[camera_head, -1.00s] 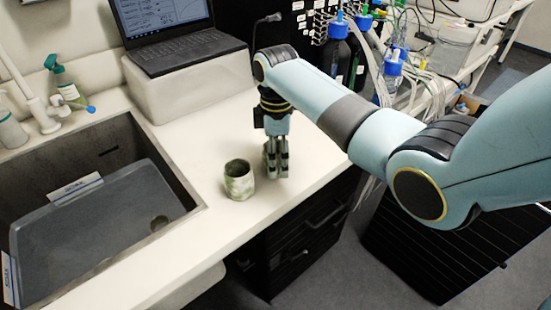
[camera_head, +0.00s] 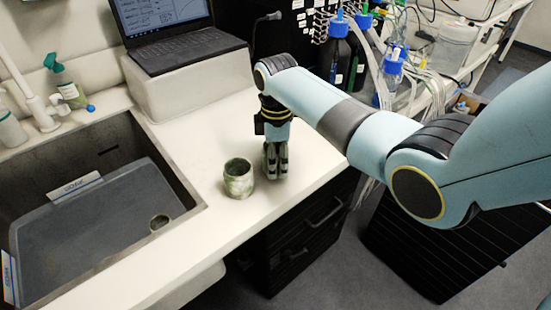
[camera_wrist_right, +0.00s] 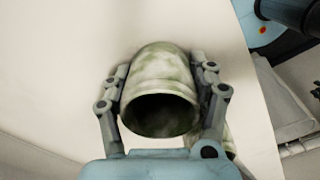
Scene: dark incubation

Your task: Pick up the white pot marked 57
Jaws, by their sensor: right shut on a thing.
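A white pot with green marbling (camera_wrist_right: 160,85) lies between the two fingers of my right gripper (camera_wrist_right: 162,100) in the right wrist view. The fingers touch its sides and its dark mouth faces the camera. A sliver of a similar pale green thing (camera_wrist_right: 228,139) shows behind the right finger. In the head view my right gripper (camera_head: 275,164) is low over the counter; what it holds is hidden there. A mottled white-green pot (camera_head: 239,180) stands upright just left of it. No number 57 is readable on either pot. My left gripper is out of view.
A laptop (camera_head: 185,50) stands on a white block (camera_head: 190,85) behind. Blue-capped bottles (camera_head: 338,55) stand at back right. The counter's front edge is close.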

